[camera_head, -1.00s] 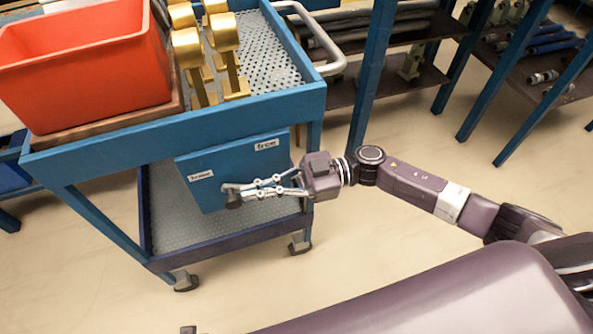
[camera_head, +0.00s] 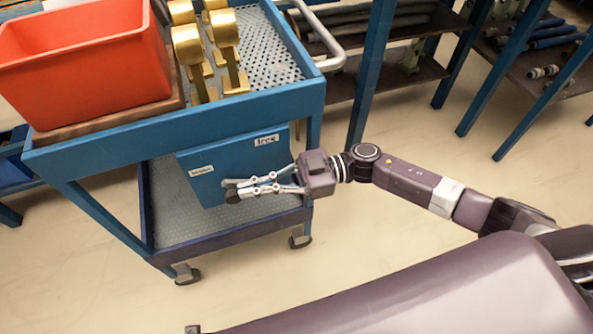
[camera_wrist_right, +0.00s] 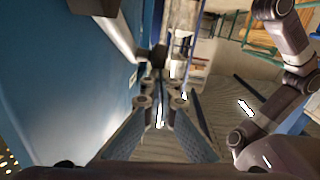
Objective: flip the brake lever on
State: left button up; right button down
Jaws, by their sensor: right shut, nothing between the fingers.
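The brake panel (camera_head: 215,160) is a blue plate on the cart's side with two white labels, "free" at its upper right and a small unreadable one at left. In the right wrist view, a metal lever bar (camera_wrist_right: 115,35) runs along the blue panel (camera_wrist_right: 60,90) to a dark knob (camera_wrist_right: 157,56). My right gripper (camera_head: 232,188) is shut and empty in front of the panel, pointing left below the small label. In the wrist view its fingertips (camera_wrist_right: 153,82) meet close to the knob; I cannot tell whether they touch. In the head view the fingers largely hide the lever.
The blue cart (camera_head: 240,108) carries an orange bin (camera_head: 80,60) and several brass pieces (camera_head: 225,40) on top. Its lower shelf (camera_head: 175,222) looks empty. Blue-legged racks (camera_head: 370,70) stand behind. The floor (camera_head: 385,235) right of the cart is clear.

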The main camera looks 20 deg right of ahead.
jog(key=d, duration=1.2)
jog(key=shift+s, duration=0.3)
